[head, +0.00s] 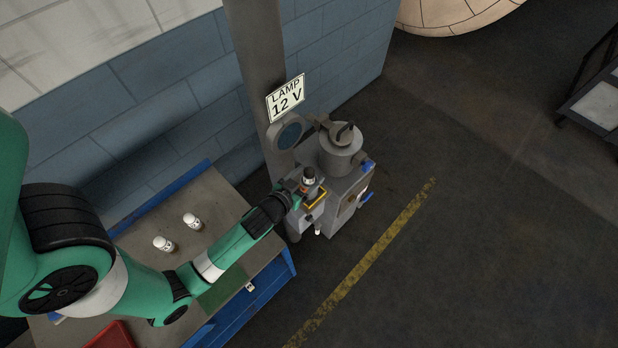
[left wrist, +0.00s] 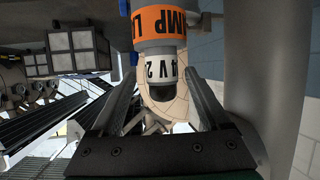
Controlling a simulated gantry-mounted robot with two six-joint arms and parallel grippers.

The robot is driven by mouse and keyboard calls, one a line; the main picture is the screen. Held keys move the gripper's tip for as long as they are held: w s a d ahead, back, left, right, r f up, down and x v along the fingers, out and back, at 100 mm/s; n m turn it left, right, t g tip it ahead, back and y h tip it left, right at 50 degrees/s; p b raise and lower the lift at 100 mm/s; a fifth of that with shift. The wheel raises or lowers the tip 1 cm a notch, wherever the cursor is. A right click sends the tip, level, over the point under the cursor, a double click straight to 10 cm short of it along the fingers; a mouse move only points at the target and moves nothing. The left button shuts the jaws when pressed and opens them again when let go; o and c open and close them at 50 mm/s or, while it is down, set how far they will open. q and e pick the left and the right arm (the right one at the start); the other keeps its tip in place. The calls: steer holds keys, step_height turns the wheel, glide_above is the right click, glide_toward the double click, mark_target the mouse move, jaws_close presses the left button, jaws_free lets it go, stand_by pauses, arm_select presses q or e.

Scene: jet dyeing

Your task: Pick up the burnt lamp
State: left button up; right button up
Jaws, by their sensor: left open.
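In the left wrist view the lamp (left wrist: 164,24) shows large, with "LAMP" lettering on the orange band and a white part marked "4V 2". My left gripper (head: 304,188) is open at the lamp. In the left wrist view its two fingers (left wrist: 162,85) stand on either side of the lamp's white part, with gaps visible. Whether the lamp is burnt cannot be seen. My right gripper is not in view.
Two white lamps (head: 165,244) (head: 192,221) stand on the workbench (head: 222,200). A red tray (head: 112,336) and a green patch (head: 222,288) are near its front. A "LAMP 12 V" sign (head: 286,98) hangs on the grey post (head: 258,55).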

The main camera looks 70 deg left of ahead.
arm_select(q)
steer(key=x, duration=0.4)
steer(key=shift+w+a+f, duration=0.1)
steer(key=shift+w+a, duration=0.1)
steer(key=shift+a, duration=0.2)
jaws_close()
